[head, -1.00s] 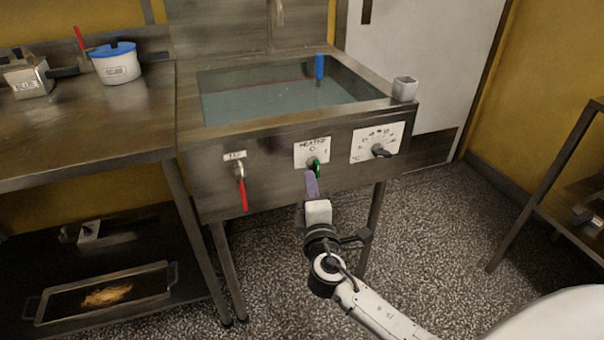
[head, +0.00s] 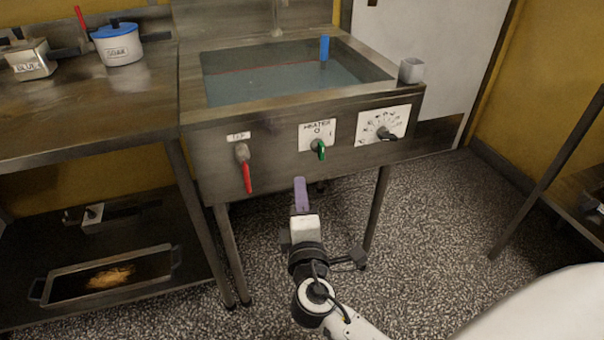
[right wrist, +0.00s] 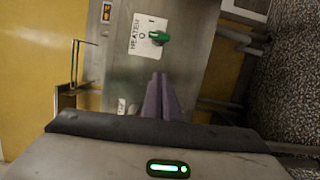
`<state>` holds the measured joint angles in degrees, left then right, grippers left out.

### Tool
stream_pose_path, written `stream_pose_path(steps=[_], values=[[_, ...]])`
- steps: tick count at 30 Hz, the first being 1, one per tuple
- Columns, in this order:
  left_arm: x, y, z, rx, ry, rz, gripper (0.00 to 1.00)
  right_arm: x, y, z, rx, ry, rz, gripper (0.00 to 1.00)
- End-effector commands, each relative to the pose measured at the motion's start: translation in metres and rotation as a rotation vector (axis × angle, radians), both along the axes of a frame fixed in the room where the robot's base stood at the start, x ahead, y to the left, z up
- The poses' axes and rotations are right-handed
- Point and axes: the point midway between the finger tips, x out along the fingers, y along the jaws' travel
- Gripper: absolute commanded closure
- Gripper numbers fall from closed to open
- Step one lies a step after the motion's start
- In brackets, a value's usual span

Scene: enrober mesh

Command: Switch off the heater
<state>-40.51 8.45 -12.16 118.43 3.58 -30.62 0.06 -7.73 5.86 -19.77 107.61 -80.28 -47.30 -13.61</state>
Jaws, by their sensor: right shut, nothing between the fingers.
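The heater knob (head: 319,148) is green and sits on the sink unit's front panel, on a white plate (head: 317,131) marked HEATER, O and I. Its handle hangs downward from the hub, slightly to the right in the head view. The knob also shows in the right wrist view (right wrist: 159,38), beyond my fingertips. My right gripper (head: 300,183) has purple fingers, shut and empty, below and slightly left of the knob and apart from it. The fingers show in the right wrist view (right wrist: 162,82) too. My left gripper is not in view.
A red-handled tap (head: 245,168) is left of the knob and a dial (head: 388,135) right of it. The sink (head: 220,113) holds water and a blue-handled thing (head: 324,47). A grey cup (head: 411,70) stands on its right corner. Floor below is open between the legs.

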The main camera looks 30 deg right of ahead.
Motion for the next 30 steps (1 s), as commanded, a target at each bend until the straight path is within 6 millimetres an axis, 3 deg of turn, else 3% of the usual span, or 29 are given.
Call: stream_pose_path(steps=[3,8,25,28,30], values=[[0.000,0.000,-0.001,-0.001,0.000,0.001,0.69,-0.017,0.008,-0.001,0.000,0.001,0.001,1.00],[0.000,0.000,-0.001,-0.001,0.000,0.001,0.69,-0.028,0.013,0.000,0.001,0.000,-0.001,1.00],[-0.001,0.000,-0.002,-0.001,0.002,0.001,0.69,-0.030,0.014,0.000,0.001,0.000,0.000,1.00],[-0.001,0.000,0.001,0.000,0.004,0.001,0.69,-0.032,0.015,-0.007,0.037,0.023,0.009,1.00],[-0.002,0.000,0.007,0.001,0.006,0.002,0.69,-0.038,0.017,-0.022,0.114,0.065,0.029,1.00]])
